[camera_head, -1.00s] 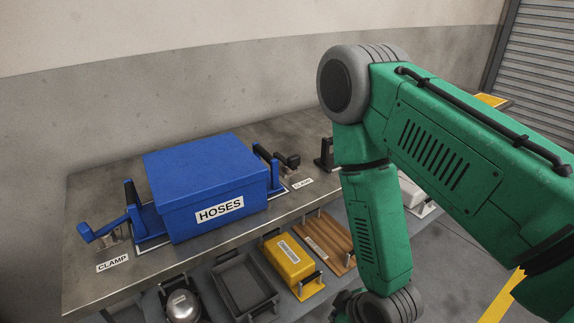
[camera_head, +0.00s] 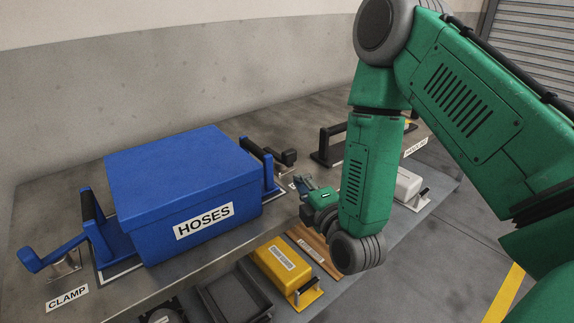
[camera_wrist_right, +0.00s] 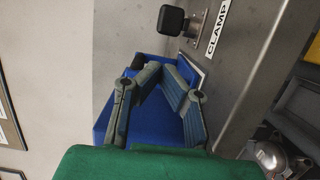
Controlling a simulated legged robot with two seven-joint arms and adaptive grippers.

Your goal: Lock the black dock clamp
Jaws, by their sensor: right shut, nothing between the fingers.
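The black dock clamp (camera_head: 286,157) has a dark lever with a blocky knob, at the right end of the blue HOSES box (camera_head: 185,195). Its knob also shows at the top of the right wrist view (camera_wrist_right: 172,20), beside a CLAMP label. My right gripper (camera_head: 303,184) is in front of and slightly right of this clamp, apart from it. In the right wrist view its fingers (camera_wrist_right: 158,72) converge, empty, with the blue box behind them. The blue clamp (camera_head: 50,258) is at the box's left end. My left gripper is out of view.
The grey bench (camera_head: 60,195) has bare room behind the box. A black handle (camera_head: 330,143) stands to the right. A yellow case (camera_head: 284,266), a black tray (camera_head: 235,295) and a wooden board (camera_head: 313,249) lie on the lower shelf. My right arm hides part of the bench.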

